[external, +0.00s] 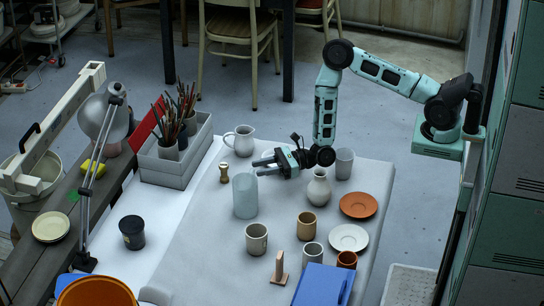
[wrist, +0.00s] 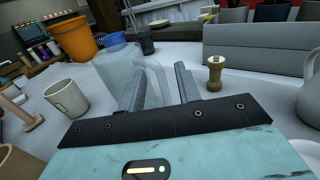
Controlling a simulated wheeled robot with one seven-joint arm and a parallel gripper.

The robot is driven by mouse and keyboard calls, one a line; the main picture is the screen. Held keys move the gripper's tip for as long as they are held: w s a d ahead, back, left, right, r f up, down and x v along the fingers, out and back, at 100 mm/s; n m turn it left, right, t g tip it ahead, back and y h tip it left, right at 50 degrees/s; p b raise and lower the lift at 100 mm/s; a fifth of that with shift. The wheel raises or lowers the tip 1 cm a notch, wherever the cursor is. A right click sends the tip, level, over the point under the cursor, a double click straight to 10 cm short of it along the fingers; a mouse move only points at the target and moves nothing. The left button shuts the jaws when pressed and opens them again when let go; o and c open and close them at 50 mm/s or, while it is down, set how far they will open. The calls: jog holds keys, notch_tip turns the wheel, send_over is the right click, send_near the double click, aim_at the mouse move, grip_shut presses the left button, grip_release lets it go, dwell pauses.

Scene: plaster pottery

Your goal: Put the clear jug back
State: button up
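The clear jug (external: 245,196) stands upright on the grey cloth of the table, left of and below my gripper in the external view. It also shows in the wrist view (wrist: 108,72), see-through and pale, with its handle side towards my gripper. My gripper (external: 260,167) is open and empty, its fingers pointing left over the table near the jug's top. In the wrist view the two fingers (wrist: 160,82) are apart, and the jug's handle appears in the gap between them, farther off. I cannot tell whether either finger touches the jug.
A wooden stamp (external: 224,173) and a white pitcher (external: 240,140) stand close behind the jug. A grey vase (external: 318,188) stands right of my gripper, and a beige mug (external: 256,239) in front. A grey crate (external: 172,165) is at the left. Some cloth left of the jug is clear.

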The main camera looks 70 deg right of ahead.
notch_tip(320, 180, up, 6)
jog(key=s+a+n+g, duration=0.5)
jog(key=n, duration=0.5)
jog(key=s+d+r+n+g+h, duration=0.2)
jog(key=s+r+n+g+h, duration=0.1)
jog(key=s+n, duration=0.5)
jog(key=s+d+r+n+g+h, duration=0.3)
jog(key=s+n, duration=0.6)
jog(key=s, duration=0.5)
jog(key=s+d+r+n+g+h, duration=0.2)
jog(key=s+r+n+g+h, duration=0.1)
jog(key=s+n, duration=0.6)
jog(key=shift+s+d+g+h, duration=0.3)
jog(key=shift+s+g+h, duration=0.1)
jog(key=shift+s, duration=0.7)
